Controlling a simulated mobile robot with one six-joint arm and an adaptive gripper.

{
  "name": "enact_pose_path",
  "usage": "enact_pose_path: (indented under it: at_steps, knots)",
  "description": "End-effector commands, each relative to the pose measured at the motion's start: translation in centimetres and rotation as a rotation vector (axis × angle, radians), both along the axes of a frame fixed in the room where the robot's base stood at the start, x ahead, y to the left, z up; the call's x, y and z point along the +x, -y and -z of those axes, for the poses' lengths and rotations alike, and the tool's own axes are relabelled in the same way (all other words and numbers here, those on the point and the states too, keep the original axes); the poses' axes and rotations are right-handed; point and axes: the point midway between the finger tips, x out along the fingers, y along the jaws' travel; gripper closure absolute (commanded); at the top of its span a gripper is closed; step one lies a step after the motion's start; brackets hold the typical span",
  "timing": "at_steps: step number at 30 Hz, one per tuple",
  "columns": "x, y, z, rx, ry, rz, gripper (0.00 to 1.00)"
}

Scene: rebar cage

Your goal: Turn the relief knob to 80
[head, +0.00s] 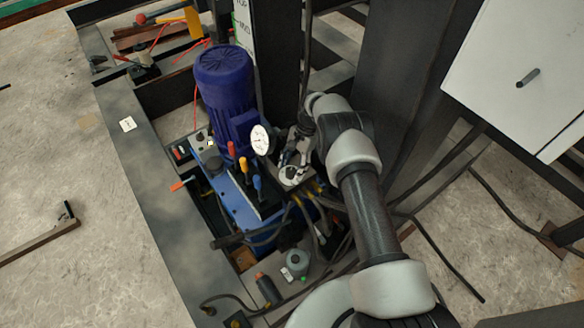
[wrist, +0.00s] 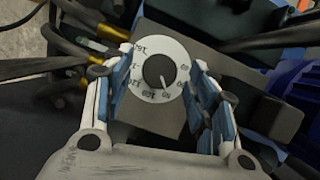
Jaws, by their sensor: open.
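The relief knob (wrist: 158,71) is a dark round knob with a light pointer line, at the centre of a white dial plate (wrist: 177,51) with printed numbers. In the wrist view the pointer aims down and slightly right; the numbers are too small to read surely. My gripper (wrist: 165,75) is open, its blue-padded fingers on either side of the dial. I cannot tell whether they touch it. In the head view my gripper (head: 292,163) is over the white dial plate (head: 292,176) beside the pressure gauge, and partly hides it.
A white pressure gauge (head: 261,140) and a blue motor (head: 225,85) stand close left of my gripper. Red, yellow and blue levers (head: 243,165) are nearby. Hoses (head: 318,220) run below. A white cabinet (head: 520,75) is at the right. Open concrete floor lies at far left.

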Motion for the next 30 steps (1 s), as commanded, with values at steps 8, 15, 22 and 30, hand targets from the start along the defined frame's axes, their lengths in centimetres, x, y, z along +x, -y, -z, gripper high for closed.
enact_pose_path:
  at_steps: [8,15,22,30]
  knots:
    - [1.7,1.6,-5.5,0.000,0.005,0.002,0.47]
    - [2.7,2.7,-9.1,0.000,0.003,0.002,0.47]
    - [2.9,3.0,-10.1,0.000,0.001,0.001,0.47]
    - [2.9,3.0,-10.1,0.000,0.001,0.000,0.47]
